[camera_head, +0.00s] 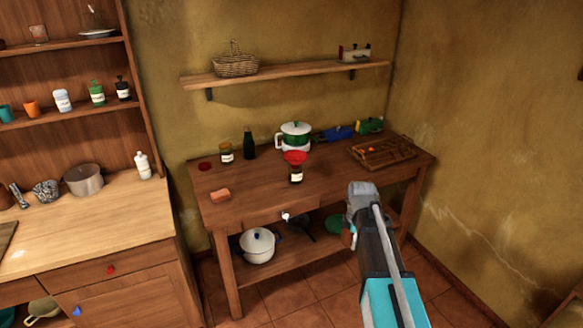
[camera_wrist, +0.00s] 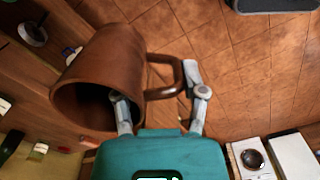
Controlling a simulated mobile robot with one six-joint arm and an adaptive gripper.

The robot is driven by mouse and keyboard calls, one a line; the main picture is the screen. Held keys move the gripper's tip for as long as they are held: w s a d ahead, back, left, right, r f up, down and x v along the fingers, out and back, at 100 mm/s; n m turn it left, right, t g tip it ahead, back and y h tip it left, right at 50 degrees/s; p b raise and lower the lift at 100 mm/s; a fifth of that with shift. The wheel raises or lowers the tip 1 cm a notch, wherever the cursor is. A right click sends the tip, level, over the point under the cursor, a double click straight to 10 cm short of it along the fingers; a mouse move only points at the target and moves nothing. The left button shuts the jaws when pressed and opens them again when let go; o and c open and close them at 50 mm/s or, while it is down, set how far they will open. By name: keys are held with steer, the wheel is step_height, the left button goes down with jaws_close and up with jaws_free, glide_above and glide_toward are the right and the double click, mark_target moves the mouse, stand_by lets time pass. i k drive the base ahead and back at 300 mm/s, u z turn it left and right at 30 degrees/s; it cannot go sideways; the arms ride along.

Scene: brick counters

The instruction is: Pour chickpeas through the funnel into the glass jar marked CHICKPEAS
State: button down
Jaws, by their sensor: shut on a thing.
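A small glass jar (camera_head: 296,176) with a pale label stands on the wooden table, and a red funnel (camera_head: 295,157) sits in its mouth. The label is too small to read. My gripper (camera_wrist: 162,103) is shut on a large brown mug (camera_wrist: 108,62). One finger is at the mug's open mouth and the other is beyond its handle (camera_wrist: 165,93). The mug's inside is dark, so I cannot see any chickpeas. In the head view my arm is in front of the table's right side and largely hides the gripper and mug.
Another labelled jar (camera_head: 226,153), a dark bottle (camera_head: 249,146), a green-and-white pot (camera_head: 295,135) and a wooden tray (camera_head: 360,151) stand on the table. A sponge-like block (camera_head: 220,195) lies at front left. The table's front middle is clear.

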mark_target(295, 174)
steer(key=u, duration=0.3)
steer(key=i, duration=1)
